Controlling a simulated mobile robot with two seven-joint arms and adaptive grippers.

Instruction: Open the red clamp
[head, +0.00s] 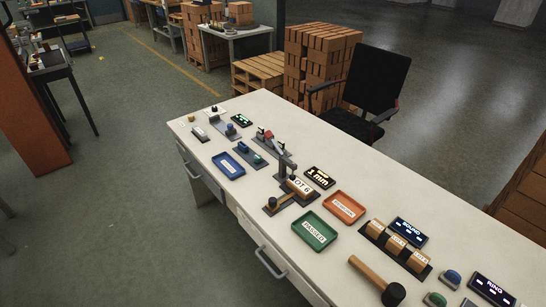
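A small device with a red part, which looks like the red clamp (266,134), stands on a dark base plate on the white desk. It is a little left of the picture's middle, behind a grey upright stand (285,156). It is too small to tell whether its jaws are open or shut. Neither of my grippers shows in the head view, and no arm of mine is near the clamp.
Around it on the desk (440,219) are a blue tray (229,172), an orange tray (344,215), a green tray (308,239) and small lit displays (320,177). A wooden-handled tool (368,271) lies in front. A black chair (376,85) stands behind.

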